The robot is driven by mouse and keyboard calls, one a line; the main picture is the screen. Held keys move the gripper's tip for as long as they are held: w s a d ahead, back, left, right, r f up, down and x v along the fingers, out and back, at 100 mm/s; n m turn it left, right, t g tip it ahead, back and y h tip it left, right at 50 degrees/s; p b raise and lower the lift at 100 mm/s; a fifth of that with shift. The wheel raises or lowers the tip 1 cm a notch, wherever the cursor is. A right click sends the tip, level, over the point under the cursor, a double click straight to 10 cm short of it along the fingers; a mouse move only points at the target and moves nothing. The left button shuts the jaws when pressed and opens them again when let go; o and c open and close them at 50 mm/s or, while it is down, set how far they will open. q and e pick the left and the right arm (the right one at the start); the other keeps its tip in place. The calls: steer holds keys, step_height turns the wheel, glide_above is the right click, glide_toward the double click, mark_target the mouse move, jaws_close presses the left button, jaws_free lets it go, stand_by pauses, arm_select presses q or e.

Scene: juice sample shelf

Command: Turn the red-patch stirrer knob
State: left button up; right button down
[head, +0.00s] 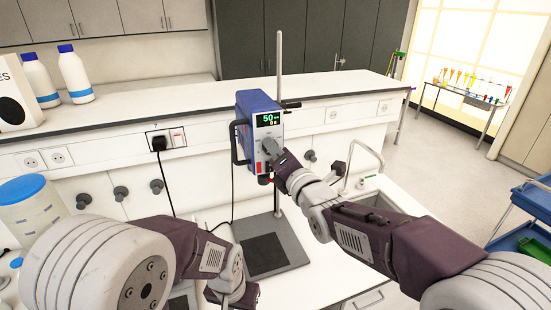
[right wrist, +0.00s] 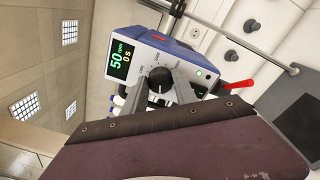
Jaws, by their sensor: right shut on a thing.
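The stirrer (head: 258,108) is a blue and white box on an upright metal rod. Its green display reads 50 and, below it, 0 s in the right wrist view (right wrist: 121,60). Its round black knob (right wrist: 160,78) has a pale pointer line and sits below the display. My right gripper (head: 271,148) is at the stirrer's front and shut on the knob; in the head view it hides the knob.
The stirrer's stand has a dark base plate (head: 265,254) on the white bench. A sink with a curved tap (head: 365,160) lies to the right. A clear container (head: 32,208) stands at the left. White bottles (head: 75,75) stand on the back ledge.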

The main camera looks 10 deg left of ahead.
steer(key=shift+s+a+f+m+t+h+b, duration=0.2)
steer(key=shift+m+b, duration=1.4)
steer(key=shift+m, duration=3.15)
steer(key=shift+w+d+m+t+h+b, duration=0.25)
steer(key=shift+m+b, duration=1.3)
steer(key=shift+m, duration=3.25)
steer(key=shift+s+a+f+m+t+h+b, duration=0.1)
steer(key=shift+s+a+m+h+b, duration=0.2)
steer(key=shift+m+b, duration=2.9)
steer(key=m+p, duration=0.3)
steer(key=shift+m, duration=0.35)
steer(key=c, duration=1)
jaws_free()
steer(key=shift+o, duration=0.2)
steer(key=shift+r, duration=0.1)
